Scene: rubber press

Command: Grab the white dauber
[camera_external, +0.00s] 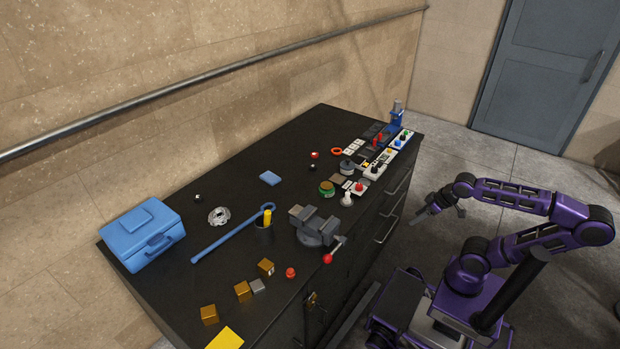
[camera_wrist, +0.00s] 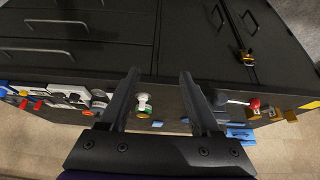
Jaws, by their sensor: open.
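The white dauber (camera_external: 347,199) stands upright near the front edge of the dark workbench top, just left of a small red-button box. In the wrist view a small white thing (camera_wrist: 143,98), apparently the dauber, shows between my fingers, nearer the left one, with a green-topped round item close behind it. My gripper (camera_external: 424,211) is out in front of the bench, to the right of the dauber and clear of it. Its two fingers (camera_wrist: 159,75) are apart with nothing held between them.
A grey vise (camera_external: 318,228) with a red-knobbed handle stands left of the dauber. Control boxes (camera_external: 377,165) crowd the bench to its right. The workbench (camera_external: 240,180) has drawer handles along its front. A blue toolbox (camera_external: 142,235) sits at the far left end.

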